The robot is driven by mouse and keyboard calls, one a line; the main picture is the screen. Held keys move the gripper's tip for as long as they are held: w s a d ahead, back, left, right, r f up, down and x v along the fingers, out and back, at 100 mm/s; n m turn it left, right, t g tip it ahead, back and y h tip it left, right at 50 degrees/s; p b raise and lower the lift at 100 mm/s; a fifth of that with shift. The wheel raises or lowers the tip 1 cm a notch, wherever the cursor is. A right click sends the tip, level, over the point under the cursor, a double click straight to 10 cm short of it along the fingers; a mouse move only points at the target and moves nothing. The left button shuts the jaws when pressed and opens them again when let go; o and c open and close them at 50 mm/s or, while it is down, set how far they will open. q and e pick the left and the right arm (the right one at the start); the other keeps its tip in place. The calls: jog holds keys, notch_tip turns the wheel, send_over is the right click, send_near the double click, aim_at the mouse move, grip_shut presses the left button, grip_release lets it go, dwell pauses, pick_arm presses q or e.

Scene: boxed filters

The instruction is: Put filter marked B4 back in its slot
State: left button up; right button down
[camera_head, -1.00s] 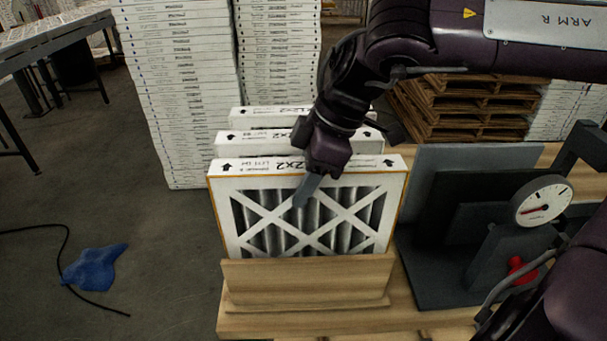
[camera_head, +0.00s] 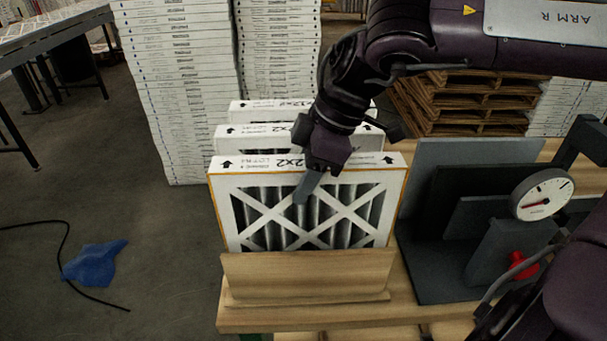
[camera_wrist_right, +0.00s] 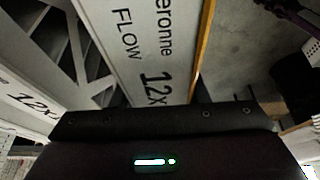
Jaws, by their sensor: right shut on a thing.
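A white-framed filter (camera_head: 362,225) with a pleated face stands upright at the front of the wooden rack (camera_head: 305,277), its lower edge behind the rack's front board. Its top edge carries arrows and printing; I cannot read a B4 mark surely. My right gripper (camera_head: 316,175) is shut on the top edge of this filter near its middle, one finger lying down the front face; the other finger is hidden. In the right wrist view, the filter's lettered edge (camera_wrist_right: 150,50) passes close beside the dark gripper body. My left gripper is not in view.
Two more filters (camera_head: 250,131) (camera_head: 255,104) stand behind in the row. A dark fixture with a white gauge (camera_head: 541,194) and red knob (camera_head: 523,265) stands close on the right. Tall filter stacks (camera_head: 180,90) and wooden pallets (camera_head: 455,105) are behind. A blue cloth (camera_head: 93,264) lies on the floor.

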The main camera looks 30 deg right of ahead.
jog(key=c, duration=1.1)
grip_release()
jog(key=shift+c, duration=0.2)
jog(key=shift+r, duration=0.1)
jog(key=shift+r+p, duration=3)
jog(key=shift+r, duration=0.45)
jog(key=o, duration=0.5)
jog(key=shift+o, duration=0.2)
